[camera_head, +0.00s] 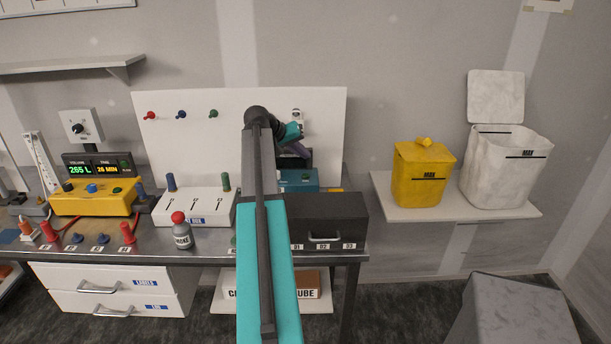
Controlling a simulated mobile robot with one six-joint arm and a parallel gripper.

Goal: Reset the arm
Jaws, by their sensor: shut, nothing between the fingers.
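My arm rises from the bottom middle of the head view, bends at a dark elbow above the bench and reaches down behind it. My gripper (298,152) is small and dark at the arm's far end, in front of the white back panel (325,115) and above a teal box (299,181). It is shut and holds nothing. Its fingertips are hard to make out, and my forearm covers part of the bench behind it.
A yellow bin (422,170) and white bin (505,170) stand on a right shelf (455,208). Air between bench and bins is clear.

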